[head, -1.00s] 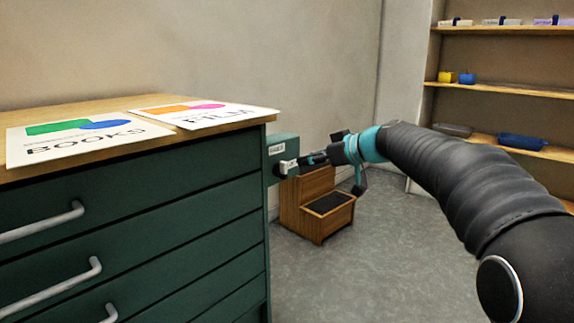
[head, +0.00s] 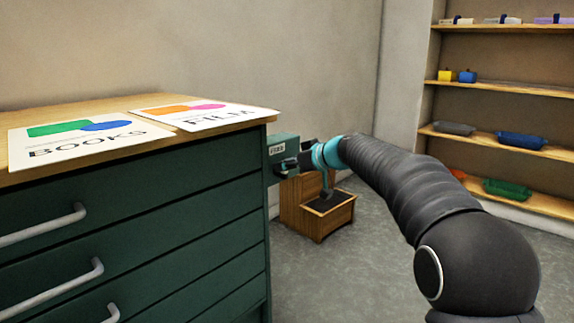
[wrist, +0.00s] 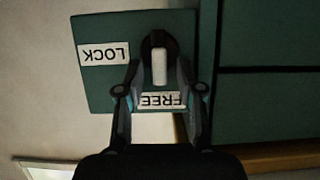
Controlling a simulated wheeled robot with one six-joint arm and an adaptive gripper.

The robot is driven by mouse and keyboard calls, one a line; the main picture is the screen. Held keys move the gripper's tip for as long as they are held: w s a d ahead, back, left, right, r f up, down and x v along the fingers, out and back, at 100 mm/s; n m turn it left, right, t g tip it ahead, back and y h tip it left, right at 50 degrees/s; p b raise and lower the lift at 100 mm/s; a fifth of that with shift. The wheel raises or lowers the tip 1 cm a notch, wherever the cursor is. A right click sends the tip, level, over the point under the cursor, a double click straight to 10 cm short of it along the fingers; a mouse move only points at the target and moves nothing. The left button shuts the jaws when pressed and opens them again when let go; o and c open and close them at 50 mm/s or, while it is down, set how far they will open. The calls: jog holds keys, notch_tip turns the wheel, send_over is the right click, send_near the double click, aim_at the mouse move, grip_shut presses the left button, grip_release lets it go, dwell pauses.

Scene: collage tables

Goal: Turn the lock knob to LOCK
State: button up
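A green lock box (head: 284,146) is fixed to the side of the green drawer cabinet (head: 150,215). In the wrist view its lock knob (wrist: 159,67) has a white bar on a dark round base, in line with the FREE label (wrist: 162,100). The LOCK label (wrist: 103,54) is at the left; both labels appear upside down. My gripper (wrist: 159,78) has one finger on each side of the knob's bar, with gaps visible, so it looks open around it. In the head view my gripper (head: 290,168) is at the box front and mostly hides the knob.
Two cards, BOOKS (head: 85,140) and FILM (head: 205,116), lie on the cabinet top. A wooden box (head: 318,222) stands on the floor behind my gripper. Shelves (head: 500,85) with trays are at the right. The grey floor between is clear.

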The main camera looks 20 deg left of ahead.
jog(key=shift+d+r, duration=0.1)
grip_shut()
jog(key=shift+g, duration=0.3)
jog(key=shift+w+d+f+m+g+y+p, duration=0.1)
jog(key=shift+w+f+m+g+y+p, duration=0.55)
jog(key=shift+m, duration=1.55)
jog(key=shift+w+d+f+m+g+y+p, duration=0.1)
jog(key=shift+f+m+g+y, duration=0.15)
jog(key=shift+m+g+y, duration=1.4)
jog(key=shift+w+d+f+m+g+y+p, duration=0.1)
jog(key=shift+w+f+m+y+p, duration=0.3)
jog(key=shift+m, duration=2.35)
jog(key=shift+s, duration=0.1)
